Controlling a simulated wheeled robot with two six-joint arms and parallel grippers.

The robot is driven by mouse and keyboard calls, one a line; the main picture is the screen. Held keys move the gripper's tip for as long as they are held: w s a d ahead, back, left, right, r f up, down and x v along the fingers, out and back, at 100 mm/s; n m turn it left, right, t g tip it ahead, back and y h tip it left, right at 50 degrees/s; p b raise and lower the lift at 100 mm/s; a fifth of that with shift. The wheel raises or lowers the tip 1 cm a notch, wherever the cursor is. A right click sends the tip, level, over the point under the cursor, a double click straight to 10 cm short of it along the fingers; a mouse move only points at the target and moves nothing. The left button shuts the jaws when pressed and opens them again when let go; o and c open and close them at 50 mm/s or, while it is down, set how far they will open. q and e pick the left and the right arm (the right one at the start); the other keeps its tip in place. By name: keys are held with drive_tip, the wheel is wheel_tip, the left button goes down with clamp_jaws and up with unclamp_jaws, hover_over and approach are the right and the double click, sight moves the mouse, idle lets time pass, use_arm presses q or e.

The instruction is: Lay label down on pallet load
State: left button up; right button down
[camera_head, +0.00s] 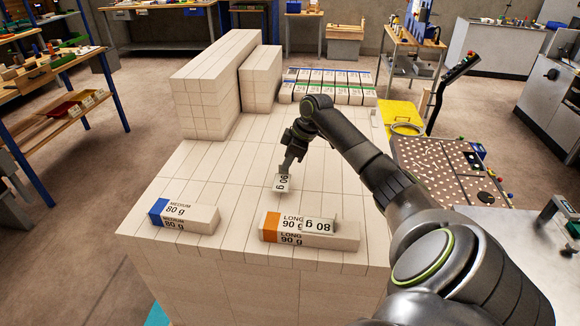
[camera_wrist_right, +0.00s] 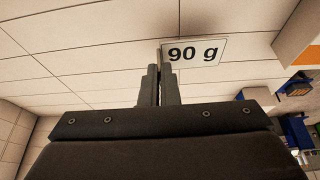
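A small white label printed "90 g" (camera_head: 282,183) is at the fingertips of my right gripper (camera_head: 287,170), over the pale block-built pallet load (camera_head: 215,170). In the right wrist view the two fingers (camera_wrist_right: 159,75) are close together, and the label (camera_wrist_right: 195,52) meets them at its lower left corner. Whether the label touches the load is unclear. A second label, "80 g" (camera_head: 318,226), lies on the orange-ended LONG 90 g ream (camera_head: 280,238) at the load's front edge. A blue-ended MEDIUM 80 g ream (camera_head: 190,216) lies to its left. My left gripper is out of view.
Taller stacks of reams (camera_head: 205,90) rise at the load's back left. The top between the stacks and front reams is clear.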

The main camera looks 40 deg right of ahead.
sight(288, 175)
wheel_tip(288, 175, down, 3)
drive_tip(key=shift+f+p, duration=0.15)
drive_tip(key=shift+p, duration=0.15)
drive_tip(key=c, duration=1.7)
unclamp_jaws()
drive_tip(key=b+v, duration=0.3)
drive_tip(key=v, duration=0.9)
drive_tip(key=shift+a, duration=0.1)
